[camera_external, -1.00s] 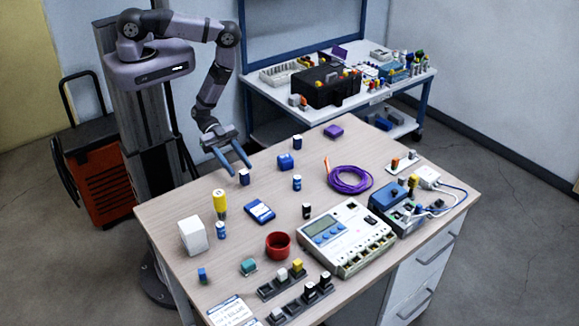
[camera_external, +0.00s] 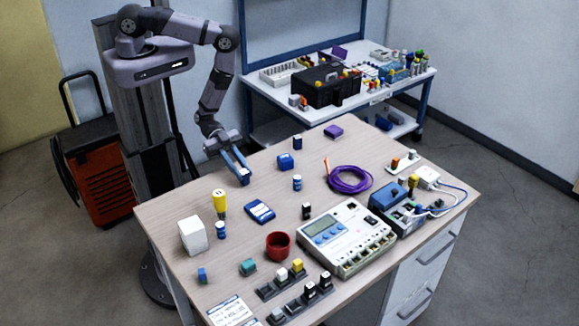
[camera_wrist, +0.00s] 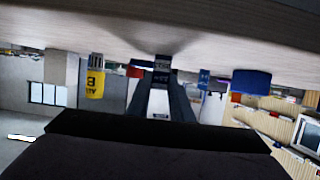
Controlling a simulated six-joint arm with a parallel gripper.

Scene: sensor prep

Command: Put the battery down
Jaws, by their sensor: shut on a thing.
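My gripper (camera_external: 242,178) is at the far-left part of the wooden table, its fingers closed together. It is shut on a small dark blue battery (camera_external: 245,182), mostly hidden by the fingers in the external view. In the wrist view, the dark battery (camera_wrist: 162,63) shows between the fingertips, close to or touching the tabletop; I cannot tell which. Other small batteries stand upright on the table: one to the right (camera_external: 297,182), one farther back (camera_external: 297,143), one by the yellow screwdriver (camera_external: 221,230) and a black one (camera_external: 306,211).
A white block (camera_external: 193,236), a red cup (camera_external: 278,245), a charger (camera_external: 345,236) and a purple cable coil (camera_external: 350,180) are farther off. Bare wood surrounds the battery.

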